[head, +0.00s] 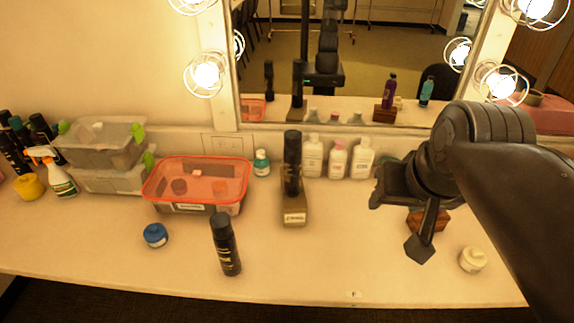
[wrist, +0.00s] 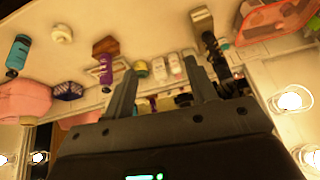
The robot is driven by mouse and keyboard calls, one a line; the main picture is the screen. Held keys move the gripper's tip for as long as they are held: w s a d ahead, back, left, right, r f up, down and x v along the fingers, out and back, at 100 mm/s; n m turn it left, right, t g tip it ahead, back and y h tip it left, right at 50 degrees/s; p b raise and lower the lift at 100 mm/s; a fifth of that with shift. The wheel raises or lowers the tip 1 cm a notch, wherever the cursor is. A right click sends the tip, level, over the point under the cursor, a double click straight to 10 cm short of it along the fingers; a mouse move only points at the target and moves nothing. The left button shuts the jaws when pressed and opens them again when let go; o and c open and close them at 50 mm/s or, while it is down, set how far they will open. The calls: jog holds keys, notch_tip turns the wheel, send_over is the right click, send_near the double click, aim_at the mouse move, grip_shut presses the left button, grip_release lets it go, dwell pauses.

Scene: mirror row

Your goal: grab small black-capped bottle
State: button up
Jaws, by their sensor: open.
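A black bottle with a black cap (head: 226,245) stands upright near the front of the counter, left of centre in the head view. Another dark, black-capped bottle (head: 292,163) stands on a brown block (head: 294,210) farther back; it also shows in the wrist view (wrist: 210,42). I cannot tell which of them is the small one. My gripper (head: 397,228) is open and empty over the right part of the counter, well right of both bottles. Its two fingers (wrist: 161,86) stand apart in the wrist view.
White bottles (head: 338,160) stand along the back wall. A red-rimmed bin (head: 197,207), blue jar (head: 155,235) and cream jar (head: 472,260) sit on the counter. A wooden block (head: 436,221) is partly behind my gripper; a purple bottle (wrist: 106,70) shows in the wrist view.

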jog(key=w+a+r+m, duration=0.1)
jog(key=w+r+m, duration=0.1)
jog(key=w, duration=1.4)
jog(key=w+r+m, duration=0.2)
jog(key=w+m, duration=0.1)
jog(key=w, duration=1.2)
jog(key=w+a+f+h, duration=0.1)
jog(key=w+a+f, duration=0.2)
jog(key=w+a, duration=0.65)
jog(key=w+a+f+h, duration=0.25)
jog(key=w+a, duration=0.45)
jog(key=a, duration=0.5)
notch_tip(320, 180, down, 22)
jog(key=r, duration=0.1)
jog(key=shift+n+t+y, duration=0.35)
jog(key=shift+n+t, duration=0.05)
jog(key=shift+x, duration=6.1)
